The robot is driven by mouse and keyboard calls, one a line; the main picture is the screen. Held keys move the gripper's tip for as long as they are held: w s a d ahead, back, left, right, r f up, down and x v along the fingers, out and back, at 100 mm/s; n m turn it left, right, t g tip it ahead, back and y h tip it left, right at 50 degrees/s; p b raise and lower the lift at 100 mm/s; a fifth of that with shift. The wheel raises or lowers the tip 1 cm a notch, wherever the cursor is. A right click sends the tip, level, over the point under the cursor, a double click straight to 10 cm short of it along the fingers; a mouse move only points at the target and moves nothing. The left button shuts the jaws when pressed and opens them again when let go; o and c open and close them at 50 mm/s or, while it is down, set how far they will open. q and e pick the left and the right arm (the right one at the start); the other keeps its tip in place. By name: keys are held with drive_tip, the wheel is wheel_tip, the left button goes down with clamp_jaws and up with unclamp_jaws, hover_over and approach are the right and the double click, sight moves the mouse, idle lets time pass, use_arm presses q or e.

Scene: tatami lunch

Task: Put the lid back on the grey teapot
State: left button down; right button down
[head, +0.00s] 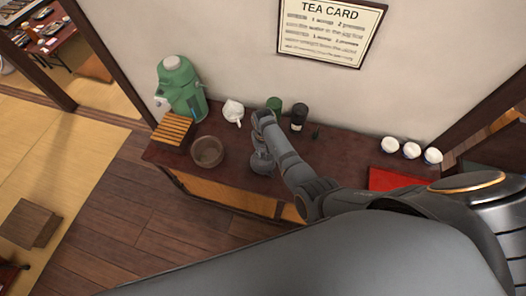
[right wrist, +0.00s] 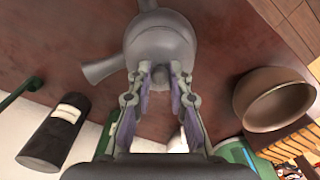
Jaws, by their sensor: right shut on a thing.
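The grey teapot (head: 262,163) stands on the dark red-brown counter, partly hidden by my right arm in the head view. In the right wrist view the teapot (right wrist: 165,35) is at the top, with a stubby side handle or spout pointing left. My right gripper (right wrist: 160,75) is shut on a small grey knob (right wrist: 159,77), which looks like the lid's knob, over the teapot. I cannot tell whether the lid is seated or just above the opening. In the head view the right gripper (head: 259,143) is just above the teapot. My left gripper is not in view.
A brown bowl (head: 207,152), slatted wooden box (head: 173,131) and green dispenser (head: 181,88) stand to the left. A white pot (head: 232,111), green canister (head: 274,104) and black canister (head: 299,116) stand behind. White cups (head: 411,150) and a red tray (head: 395,180) are right.

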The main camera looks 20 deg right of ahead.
drive_tip(key=c, duration=0.7)
unclamp_jaws()
drive_tip(key=shift+r, duration=0.1)
wheel_tip(320, 180, up, 3)
drive_tip(key=p, duration=0.3)
drive_tip(key=shift+r+p, duration=0.5)
drive_tip(key=shift+r, duration=1.4)
